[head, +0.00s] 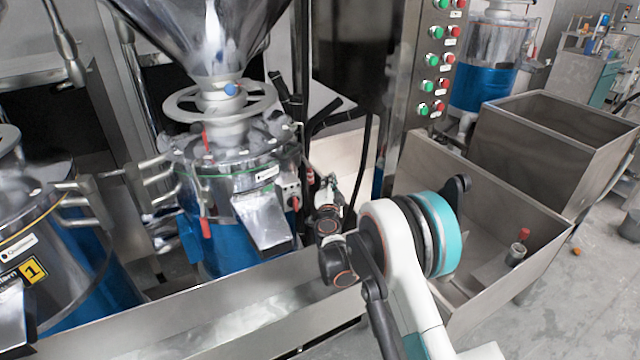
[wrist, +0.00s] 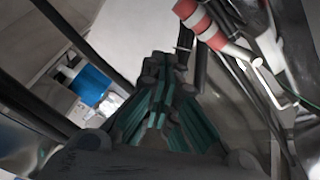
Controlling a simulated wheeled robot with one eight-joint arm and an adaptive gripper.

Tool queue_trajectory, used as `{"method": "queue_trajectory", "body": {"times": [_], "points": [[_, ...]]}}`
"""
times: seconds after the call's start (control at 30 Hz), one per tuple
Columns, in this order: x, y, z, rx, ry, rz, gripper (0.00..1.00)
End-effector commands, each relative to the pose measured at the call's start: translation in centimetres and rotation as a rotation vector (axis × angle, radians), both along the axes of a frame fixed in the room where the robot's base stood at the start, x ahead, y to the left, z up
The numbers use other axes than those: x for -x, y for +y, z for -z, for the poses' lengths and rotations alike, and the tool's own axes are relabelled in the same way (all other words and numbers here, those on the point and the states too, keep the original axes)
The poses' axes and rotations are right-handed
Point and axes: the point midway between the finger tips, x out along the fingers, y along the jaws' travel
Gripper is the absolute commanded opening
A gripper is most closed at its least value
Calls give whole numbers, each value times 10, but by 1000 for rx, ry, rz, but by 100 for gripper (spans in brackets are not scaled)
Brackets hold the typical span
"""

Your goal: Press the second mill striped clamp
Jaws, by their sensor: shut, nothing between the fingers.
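The second mill (head: 235,175) stands in the middle of the head view, with a steel top, a handwheel and a blue lower body. A striped clamp with red and white bands (wrist: 200,20) shows at the top right of the wrist view. A small red part, probably this clamp, shows at the mill's right side in the head view (head: 310,177). My gripper (wrist: 165,65) is shut and empty. Its fingertips lie below and left of the striped clamp in the wrist view, apart from it in the picture. In the head view my gripper (head: 329,183) is small, beside the mill's right side.
A steel chute (head: 262,222) juts from the mill's front. A first mill (head: 50,235) stands at the left. A control panel (head: 428,60) with red and green buttons rises behind my arm. Dark hoses (head: 368,150) hang near my gripper. Steel bins (head: 545,150) stand at the right.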

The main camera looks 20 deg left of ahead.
Motion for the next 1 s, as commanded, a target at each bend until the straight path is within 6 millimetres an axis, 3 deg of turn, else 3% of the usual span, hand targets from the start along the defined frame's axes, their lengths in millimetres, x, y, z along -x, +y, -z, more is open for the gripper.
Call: {"method": "queue_trajectory", "body": {"times": [0.03, 0.3, 0.5, 1.0], "points": [[-7, -14, -1, 0, 0, 4, 0], [53, -27, -3, -1, 1, -2, 0], [80, -36, -2, -1, 0, 0, 0], [91, -40, 0, -1, 0, 0, 0]]}}
